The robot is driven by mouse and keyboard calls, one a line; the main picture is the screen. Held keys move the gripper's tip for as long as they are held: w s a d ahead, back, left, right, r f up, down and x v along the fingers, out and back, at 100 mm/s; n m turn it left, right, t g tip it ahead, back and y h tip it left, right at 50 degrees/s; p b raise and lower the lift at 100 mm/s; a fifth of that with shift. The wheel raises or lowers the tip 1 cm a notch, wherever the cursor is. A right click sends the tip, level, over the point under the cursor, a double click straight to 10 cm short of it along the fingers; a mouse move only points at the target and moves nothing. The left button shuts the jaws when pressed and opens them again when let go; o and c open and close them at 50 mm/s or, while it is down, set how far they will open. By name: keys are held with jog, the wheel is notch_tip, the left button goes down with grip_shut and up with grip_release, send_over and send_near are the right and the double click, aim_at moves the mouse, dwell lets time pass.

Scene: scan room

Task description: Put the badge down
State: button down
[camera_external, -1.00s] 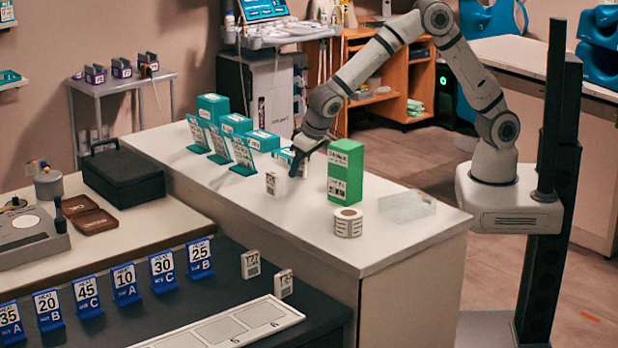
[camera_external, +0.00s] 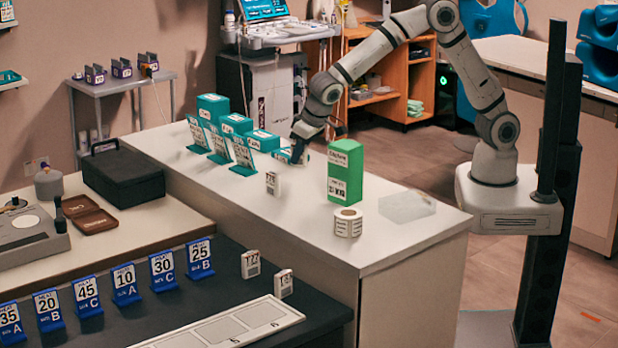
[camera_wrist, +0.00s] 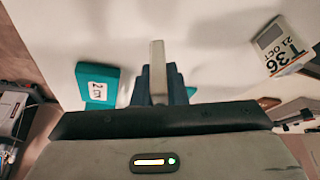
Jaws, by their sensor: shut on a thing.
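My gripper (camera_external: 296,156) is at the far side of the white counter, beside a small teal piece (camera_external: 283,155). In the wrist view my gripper's blue fingers (camera_wrist: 160,88) are shut on a thin grey-beige thing (camera_wrist: 157,66), seen edge-on. I take it for the badge; its face is hidden. In the external view I cannot make it out clearly. I cannot tell whether it touches the counter. A white tag with black print (camera_external: 272,183) stands on the counter nearer the camera; a printed white tag also shows in the wrist view (camera_wrist: 281,47).
Teal stands with cards (camera_external: 243,156) and teal boxes line the counter's left. A green box (camera_external: 345,172), a label roll (camera_external: 348,222) and a clear block (camera_external: 407,206) stand to the right. A teal block (camera_wrist: 97,86) lies left of my fingers in the wrist view.

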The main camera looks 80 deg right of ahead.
notch_tip(320, 180, up, 6)
jog(key=shift+r, duration=0.25)
jog(key=w+a+f+n+y, duration=0.1)
jog(key=w+a+n, duration=0.25)
jog(key=a, duration=1.05)
jog(key=n+g+y, duration=0.1)
jog(key=n+y, duration=0.3)
jog(key=n, duration=0.6)
send_over(314, 313)
jog(key=s+d, duration=0.1)
notch_tip(314, 313, down, 13)
jog(key=shift+d+f, duration=0.1)
jog(key=shift+f, duration=2.85)
jog(key=c, duration=1.5)
grip_release()
